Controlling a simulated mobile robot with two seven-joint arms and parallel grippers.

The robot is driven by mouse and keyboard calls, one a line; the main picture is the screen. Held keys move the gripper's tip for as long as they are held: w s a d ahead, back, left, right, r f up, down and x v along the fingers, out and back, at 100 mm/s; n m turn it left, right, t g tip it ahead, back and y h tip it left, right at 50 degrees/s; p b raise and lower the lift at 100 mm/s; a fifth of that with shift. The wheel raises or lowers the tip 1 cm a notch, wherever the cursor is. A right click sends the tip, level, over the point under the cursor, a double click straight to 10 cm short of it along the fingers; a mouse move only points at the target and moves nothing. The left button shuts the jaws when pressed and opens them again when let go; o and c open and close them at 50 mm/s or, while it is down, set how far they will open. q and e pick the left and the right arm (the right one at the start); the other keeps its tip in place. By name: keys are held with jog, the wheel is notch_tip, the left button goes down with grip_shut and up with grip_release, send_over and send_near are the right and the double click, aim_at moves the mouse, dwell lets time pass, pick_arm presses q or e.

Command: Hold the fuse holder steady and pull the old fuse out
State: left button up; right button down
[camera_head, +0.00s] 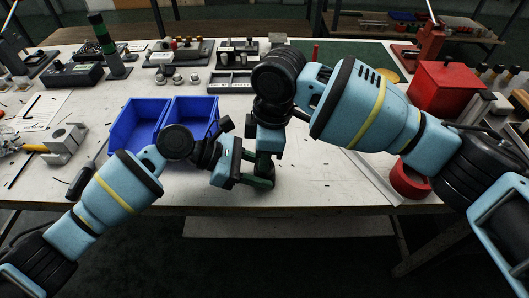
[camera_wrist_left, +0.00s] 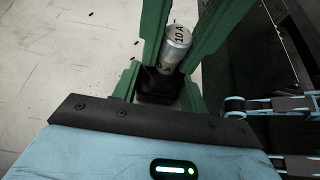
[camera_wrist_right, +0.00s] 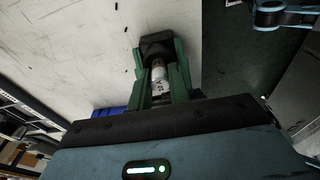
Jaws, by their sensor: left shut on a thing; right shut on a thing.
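The fuse holder (camera_wrist_left: 158,86) is a black block at the inner end of the fuse in the left wrist view; it also shows in the right wrist view (camera_wrist_right: 156,44). The old fuse (camera_wrist_left: 174,47) is a silver cylinder marked 10 A; in the right wrist view (camera_wrist_right: 158,74) it stands between green fingers. My left gripper (camera_head: 257,183) comes in from the left and is shut on the fuse holder. My right gripper (camera_head: 264,165) points down from above and is shut on the fuse. In the head view, the grippers hide both. I cannot tell how deep the fuse sits.
Two blue bins (camera_head: 138,124) stand left of the grippers. A red box (camera_head: 446,88) and a red tape roll (camera_head: 410,180) are on the right. A grey tray (camera_head: 232,82) and equipment line the back. The table's front edge lies just below the grippers.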

jog(key=shift+r, duration=0.7)
dwell(1.0)
jog(key=shift+r, duration=1.1)
jog(key=shift+r, duration=1.95)
pick_arm(q)
jog(key=o, duration=1)
